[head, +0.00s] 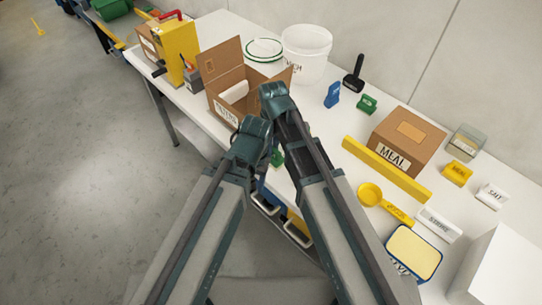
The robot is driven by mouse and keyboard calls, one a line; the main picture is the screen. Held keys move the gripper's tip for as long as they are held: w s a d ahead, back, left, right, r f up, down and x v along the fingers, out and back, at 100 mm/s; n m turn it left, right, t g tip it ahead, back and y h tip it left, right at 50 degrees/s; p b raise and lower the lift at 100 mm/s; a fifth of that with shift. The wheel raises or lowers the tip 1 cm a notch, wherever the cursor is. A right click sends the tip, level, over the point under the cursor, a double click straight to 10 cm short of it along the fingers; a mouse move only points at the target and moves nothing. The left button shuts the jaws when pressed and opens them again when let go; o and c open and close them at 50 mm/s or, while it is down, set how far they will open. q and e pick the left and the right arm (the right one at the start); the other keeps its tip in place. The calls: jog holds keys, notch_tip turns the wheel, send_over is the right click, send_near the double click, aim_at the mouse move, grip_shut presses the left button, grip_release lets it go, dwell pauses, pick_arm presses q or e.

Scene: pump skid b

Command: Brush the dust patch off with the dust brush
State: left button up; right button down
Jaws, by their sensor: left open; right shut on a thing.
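My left gripper (252,142) is the lower one, at the front edge of the white table near the open cardboard box; it is open, its fingers mostly hidden by its own wrist. My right gripper (274,95) is just above and right of it, over the table by the box's right side. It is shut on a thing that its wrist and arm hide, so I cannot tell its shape. I cannot make out the dust brush or the dust patch. A small green thing (277,157) shows between the arms; I cannot tell what it is.
The open cardboard box (222,108) stands close to my grippers, with a white bucket (306,52) behind. To the right are a black-handled tool (354,75), a yellow bar (386,170), a MEAL carton (408,142), a yellow scoop (370,194) and a yellow-topped tub (413,252).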

jog(key=shift+r+p, duration=2.65)
jog(key=shift+r, duration=0.2)
jog(key=shift+d, duration=0.1)
